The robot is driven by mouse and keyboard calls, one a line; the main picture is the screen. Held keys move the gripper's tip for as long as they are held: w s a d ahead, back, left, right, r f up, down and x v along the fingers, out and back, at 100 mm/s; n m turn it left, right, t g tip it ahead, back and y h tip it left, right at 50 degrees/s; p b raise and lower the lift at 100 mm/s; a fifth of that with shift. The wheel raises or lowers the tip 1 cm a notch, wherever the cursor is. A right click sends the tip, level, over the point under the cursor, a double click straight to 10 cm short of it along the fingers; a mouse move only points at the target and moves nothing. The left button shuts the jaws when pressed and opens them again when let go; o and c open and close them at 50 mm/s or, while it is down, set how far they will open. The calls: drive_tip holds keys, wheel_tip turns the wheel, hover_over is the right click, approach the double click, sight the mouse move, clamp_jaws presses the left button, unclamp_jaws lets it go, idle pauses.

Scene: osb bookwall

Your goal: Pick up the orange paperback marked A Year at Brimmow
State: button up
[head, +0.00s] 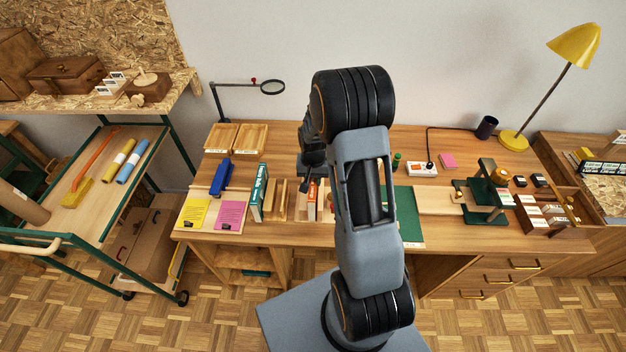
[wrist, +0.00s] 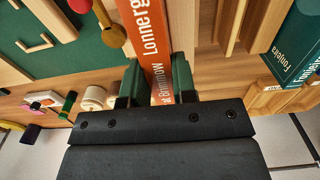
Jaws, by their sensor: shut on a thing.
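The orange paperback (wrist: 150,40) shows its spine in the wrist view, with the words "at Brimmow" and "Lonnerg" readable on it. My gripper (wrist: 158,82) is shut on it, one green-padded finger on each side of the spine. In the head view a narrow orange and white strip of the paperback (head: 312,203) shows among the wooden slats, just left of my arm. My gripper is mostly hidden behind the arm there. I cannot tell whether the book is clear of the desk.
A teal book (head: 259,192) stands left of the wooden slats; it also shows in the wrist view (wrist: 297,45). A blue stapler (head: 221,177), a yellow sheet (head: 194,213) and a pink sheet (head: 231,215) lie further left. A green mat (head: 408,215) lies right of my arm.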

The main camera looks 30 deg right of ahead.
drive_tip(key=shift+r+p, duration=1.9)
drive_tip(key=shift+r, duration=1.15)
